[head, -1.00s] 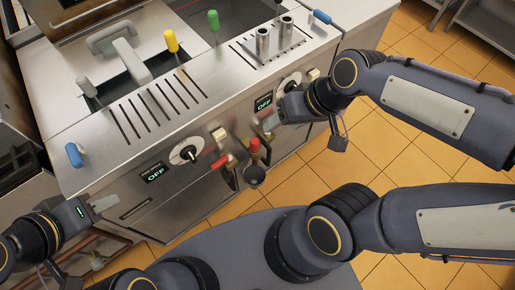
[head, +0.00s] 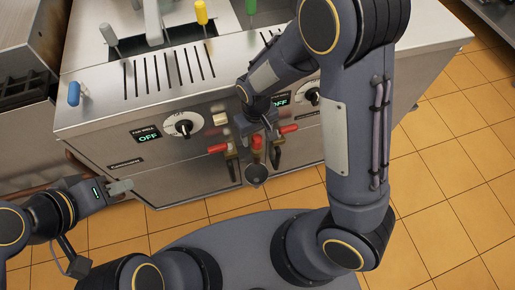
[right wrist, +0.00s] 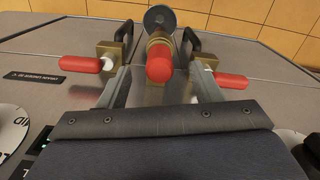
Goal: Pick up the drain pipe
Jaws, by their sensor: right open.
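What looks like the drain pipe (head: 256,173) is at the fryer's front, with a red end, a brass-coloured collar and a dark round far end. In the right wrist view its red end (right wrist: 159,62) shows between the two fingers of my right gripper (right wrist: 160,80), which is open. In the head view my right gripper (head: 256,129) is just above the pipe, partly hidden by my arm. Whether the fingers touch the pipe cannot be told. My left gripper (head: 121,186) is at the lower left, away from the pipe; its finger gap does not show.
Red-handled valves (right wrist: 73,64) (right wrist: 232,80) with brass bodies and dark handles flank the pipe closely. The steel fryer (head: 110,130) has knobs and OFF displays on its front. The tiled floor (head: 440,190) is clear at the right.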

